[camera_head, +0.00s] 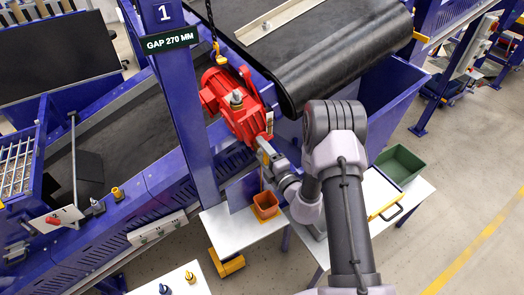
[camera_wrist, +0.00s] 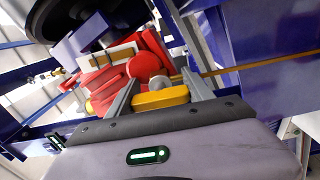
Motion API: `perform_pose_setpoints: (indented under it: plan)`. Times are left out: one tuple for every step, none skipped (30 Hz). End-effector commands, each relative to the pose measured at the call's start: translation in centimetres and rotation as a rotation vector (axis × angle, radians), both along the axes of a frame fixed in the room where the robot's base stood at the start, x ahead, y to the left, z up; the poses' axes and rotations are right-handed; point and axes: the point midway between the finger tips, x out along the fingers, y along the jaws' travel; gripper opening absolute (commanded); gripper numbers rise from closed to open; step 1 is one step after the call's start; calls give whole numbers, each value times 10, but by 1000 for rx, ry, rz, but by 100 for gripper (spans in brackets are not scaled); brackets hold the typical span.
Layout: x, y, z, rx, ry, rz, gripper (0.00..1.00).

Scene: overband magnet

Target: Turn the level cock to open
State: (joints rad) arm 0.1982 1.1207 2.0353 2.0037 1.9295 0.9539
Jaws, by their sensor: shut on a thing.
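The red gear unit (camera_head: 240,118) sits beside the belt drum, and it also shows in the wrist view (camera_wrist: 148,66). My gripper (camera_head: 265,147) is at its lower right side. In the wrist view my gripper (camera_wrist: 161,92) has its two grey fingers on either side of a yellow bar (camera_wrist: 160,99), which looks like the level cock's lever. The fingers are shut on it. The bar lies crosswise between the fingers, with a grey round part just behind it. In the head view the lever is hidden by my gripper. The cock's inner position cannot be seen.
A blue post (camera_head: 185,110) stands left of the red unit. An orange bin (camera_head: 265,205) sits on a white table below my gripper. A chain with a yellow hook hangs above the unit.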

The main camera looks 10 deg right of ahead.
Motion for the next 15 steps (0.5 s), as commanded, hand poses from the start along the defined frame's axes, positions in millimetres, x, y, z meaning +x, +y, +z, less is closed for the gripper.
perform_pose_setpoints:
  plan:
    - [0,0,0,2,1,0,20]
    - [0,0,0,2,1,0,20]
    - [0,0,0,1,0,0,20]
    - [0,0,0,1,1,0,20]
    - [0,0,0,1,1,0,64]
    - [0,0,0,1,1,0,72]
    - [0,0,0,1,1,0,78]
    - [0,0,0,1,1,0,82]
    - [0,0,0,1,0,0,82]
    - [0,0,0,0,0,0,82]
    - [0,0,0,0,0,0,82]
    - [0,0,0,0,0,0,82]
    - [0,0,0,0,0,0,82]
    - [0,0,0,0,0,0,82]
    - [0,0,0,0,0,0,82]
